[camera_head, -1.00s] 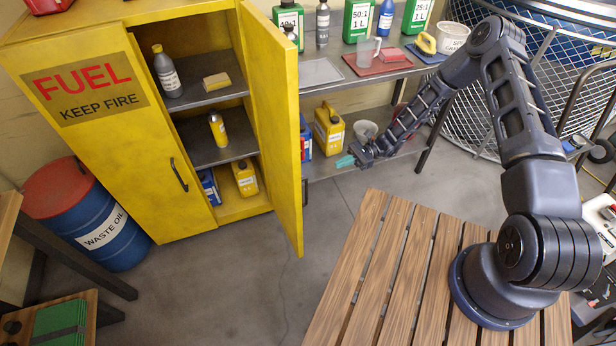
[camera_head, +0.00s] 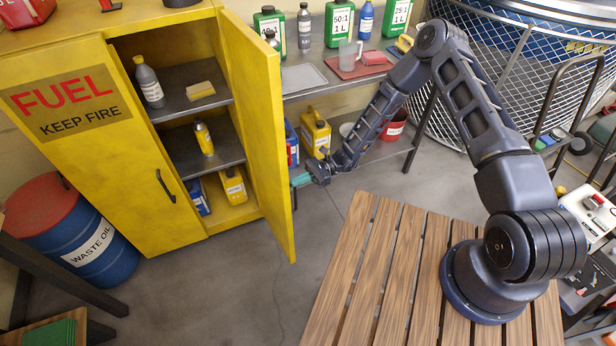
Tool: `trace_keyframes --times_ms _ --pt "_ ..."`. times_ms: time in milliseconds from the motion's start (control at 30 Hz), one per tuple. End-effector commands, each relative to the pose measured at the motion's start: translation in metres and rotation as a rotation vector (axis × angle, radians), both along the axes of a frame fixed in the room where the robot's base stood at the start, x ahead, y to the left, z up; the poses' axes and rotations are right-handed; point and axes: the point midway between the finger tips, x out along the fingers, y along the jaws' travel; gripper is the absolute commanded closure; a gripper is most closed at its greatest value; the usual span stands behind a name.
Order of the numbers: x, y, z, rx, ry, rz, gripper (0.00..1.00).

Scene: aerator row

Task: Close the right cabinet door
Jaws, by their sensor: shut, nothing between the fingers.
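The yellow fuel cabinet (camera_head: 92,140) stands at the left. Its left door is shut and bears a FUEL sign. The right cabinet door (camera_head: 258,130) stands wide open, swung out toward me, showing the shelves. My gripper (camera_head: 301,180) has teal fingertips, is shut and empty, and is just to the right of the door's lower outer side. Whether the fingertips touch the door cannot be told. The door's own handle is hidden or hard to make out from here.
A workbench (camera_head: 305,78) stands behind my gripper. A wooden slatted surface (camera_head: 385,270) lies below my arm. The floor before the cabinet is clear.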

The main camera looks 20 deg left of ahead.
Motion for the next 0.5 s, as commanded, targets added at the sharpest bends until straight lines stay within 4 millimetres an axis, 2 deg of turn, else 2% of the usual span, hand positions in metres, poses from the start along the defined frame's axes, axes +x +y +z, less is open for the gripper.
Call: trace_keyframes --times_ms 133,500 --pt "-0.0076 0.0055 -0.0001 0.001 -0.001 0.002 1.00" --pt "-0.0088 0.0066 -0.0002 0.000 0.000 0.000 1.00"
